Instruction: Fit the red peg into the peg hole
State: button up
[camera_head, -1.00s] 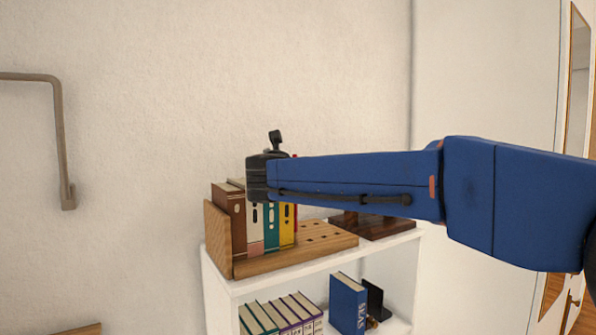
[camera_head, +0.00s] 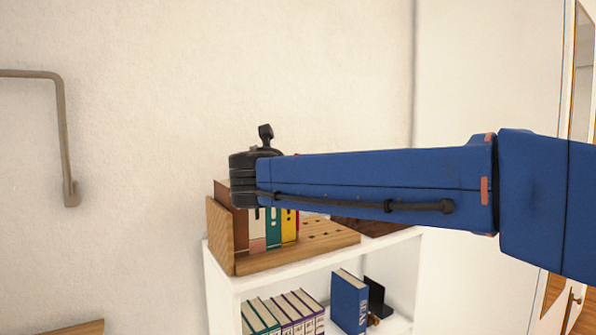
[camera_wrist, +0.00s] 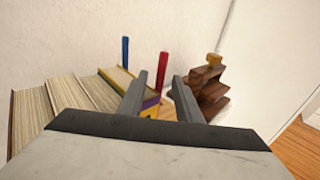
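The red peg (camera_wrist: 162,68) stands upright in the wrist view, beyond and between the fingertips of my gripper (camera_wrist: 163,81). My gripper is open, with a clear gap between its two fingers and nothing held. In the head view my blue arm covers most of the peg area, and the fingers cannot be seen. A wooden board (camera_head: 300,256) with several small dark holes lies on top of the white shelf. Its bare part also shows between the fingers in the wrist view (camera_wrist: 168,113). Which hole is the peg hole cannot be told.
Several upright books (camera_head: 273,230) stand at the board's left, below my wrist. A blue peg (camera_wrist: 125,52) stands behind them. A dark wooden stepped object (camera_wrist: 207,88) stands to the right. The white shelf (camera_head: 217,282) holds more books below.

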jog(key=f+v, duration=0.1)
jog(key=v, duration=0.9)
jog(key=shift+r, duration=0.45)
jog(key=shift+s, duration=0.1)
jog(key=s+d+f+m+g+h, duration=0.1)
jog(key=s+d+f+m+g, duration=0.15)
jog(key=d+f+m, duration=0.5)
jog(key=s+d+f+m+g, duration=0.1)
jog(key=d+f+m+g, duration=0.3)
jog(key=d, duration=0.7)
jog(key=s+d+f+m+g+h, duration=0.1)
jog(key=s+d+f+m, duration=0.15)
jog(key=d+f, duration=0.6)
jog(key=s+d+f+m+g+y, duration=0.2)
jog(key=s+d+f+m, duration=0.2)
jog(key=s+f+m, duration=0.5)
jog(key=s+d+f+m+g+y, duration=0.2)
jog(key=s+d+f+m+y, duration=0.1)
jog(key=s+f+m, duration=0.7)
jog(key=shift+s+d+f+m, duration=0.3)
jog(key=shift+s+d+m, duration=0.1)
jog(key=shift+s+d, duration=0.2)
